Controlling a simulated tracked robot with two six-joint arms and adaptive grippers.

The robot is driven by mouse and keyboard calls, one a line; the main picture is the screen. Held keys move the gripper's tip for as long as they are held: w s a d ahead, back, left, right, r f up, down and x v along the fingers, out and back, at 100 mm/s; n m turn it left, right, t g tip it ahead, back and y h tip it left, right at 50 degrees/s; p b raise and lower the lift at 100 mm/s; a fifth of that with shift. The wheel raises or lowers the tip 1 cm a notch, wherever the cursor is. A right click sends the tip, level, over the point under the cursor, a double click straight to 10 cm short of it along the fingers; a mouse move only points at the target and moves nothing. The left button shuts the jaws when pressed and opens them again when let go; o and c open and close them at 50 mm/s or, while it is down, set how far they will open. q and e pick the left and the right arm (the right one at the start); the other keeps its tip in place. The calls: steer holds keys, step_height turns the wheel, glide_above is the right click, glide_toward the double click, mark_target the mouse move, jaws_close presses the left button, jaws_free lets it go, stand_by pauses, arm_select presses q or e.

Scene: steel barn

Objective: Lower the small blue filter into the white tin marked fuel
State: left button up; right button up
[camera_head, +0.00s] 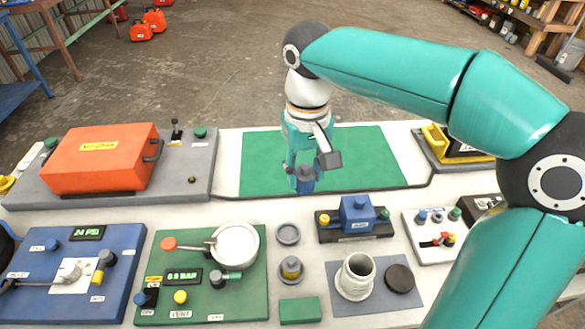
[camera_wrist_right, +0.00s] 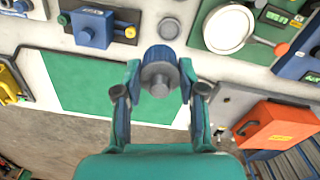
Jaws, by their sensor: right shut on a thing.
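My right gripper (camera_head: 304,172) points down over the green mat and is shut on the small blue filter (camera_head: 306,184). In the right wrist view the filter (camera_wrist_right: 158,58) sits between the two fingers of my right gripper (camera_wrist_right: 158,86), with its round grey end towards the camera. An open white tin (camera_head: 355,280) stands upright on a grey-blue pad, to the front right of the filter and apart from it. I cannot read a mark on the tin. A dark round lid (camera_head: 400,279) lies beside it. The tin does not show in the wrist view. My left gripper is out of view.
The green mat (camera_head: 375,150) is clear around the gripper. Between it and the tin stands a blue block on a dark base (camera_head: 358,216). A green panel (camera_head: 155,255) lies further left.

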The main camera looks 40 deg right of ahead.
steer(key=s+d+f+b, duration=0.1)
steer(key=s+f+b, duration=0.3)
steer(key=s, duration=0.3)
steer(key=s+d+f+b, duration=0.2)
steer(key=s+f+b, duration=0.2)
steer(key=s, duration=0.3)
steer(key=shift+s+d+f+b, duration=0.25)
steer(key=shift+s+b, duration=0.05)
steer(key=shift+b, duration=0.5)
steer(key=shift+f+b, duration=2.7)
steer(key=shift+f, duration=0.65)
steer(key=shift+o, duration=0.2)
steer(key=shift+s+a+f+b, duration=0.15)
steer(key=shift+f+b, duration=0.2)
steer(key=shift+f, duration=0.05)
steer(key=shift+s+a+f+b, duration=0.1)
steer(key=shift+f+b, duration=0.2)
steer(key=shift+f, duration=0.05)
steer(key=shift+w+d+f, duration=0.15)
steer(key=shift+w+f, duration=0.05)
jaws_close()
steer(key=shift+r, duration=0.1)
